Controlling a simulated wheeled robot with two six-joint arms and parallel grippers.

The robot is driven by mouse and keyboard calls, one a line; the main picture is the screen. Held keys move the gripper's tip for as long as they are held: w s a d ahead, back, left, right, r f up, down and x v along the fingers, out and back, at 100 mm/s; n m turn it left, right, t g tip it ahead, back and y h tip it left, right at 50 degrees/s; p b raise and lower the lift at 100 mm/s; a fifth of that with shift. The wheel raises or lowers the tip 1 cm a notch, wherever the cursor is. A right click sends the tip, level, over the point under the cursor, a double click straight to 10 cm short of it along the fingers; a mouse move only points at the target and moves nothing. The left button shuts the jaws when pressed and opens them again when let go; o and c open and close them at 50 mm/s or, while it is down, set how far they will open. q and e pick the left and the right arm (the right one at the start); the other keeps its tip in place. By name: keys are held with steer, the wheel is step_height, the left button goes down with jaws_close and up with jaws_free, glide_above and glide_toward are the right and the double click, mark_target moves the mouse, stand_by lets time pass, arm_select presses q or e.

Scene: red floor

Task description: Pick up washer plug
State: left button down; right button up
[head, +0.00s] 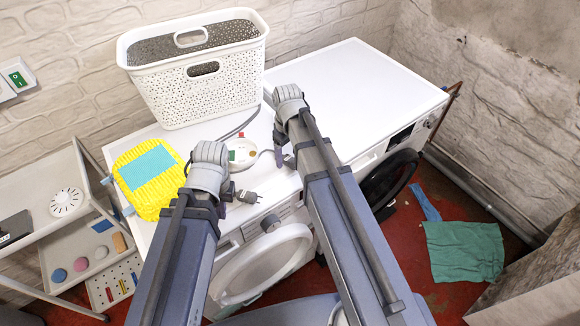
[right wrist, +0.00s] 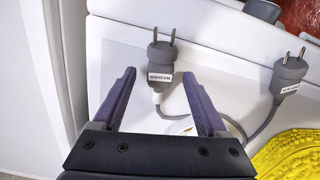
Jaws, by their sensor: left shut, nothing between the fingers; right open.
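A grey two-pin plug (right wrist: 160,58), its white label appearing to read WASHER upside down, lies on the white machine top in the right wrist view. It sits ahead of and between the spread fingers of my right gripper (right wrist: 160,92), which is open and not closed on it. In the head view my right gripper (head: 283,150) is low over the machine top and hides that plug. A second grey plug (right wrist: 289,75) lies to the right; its label is hard to read. It shows in the head view (head: 247,197) beside my left gripper (head: 230,192), which is shut and empty.
The right machine top (head: 355,90) is clear.

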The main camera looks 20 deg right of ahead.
steer(key=shift+c, duration=0.2)
jaws_close()
stand_by(0.5)
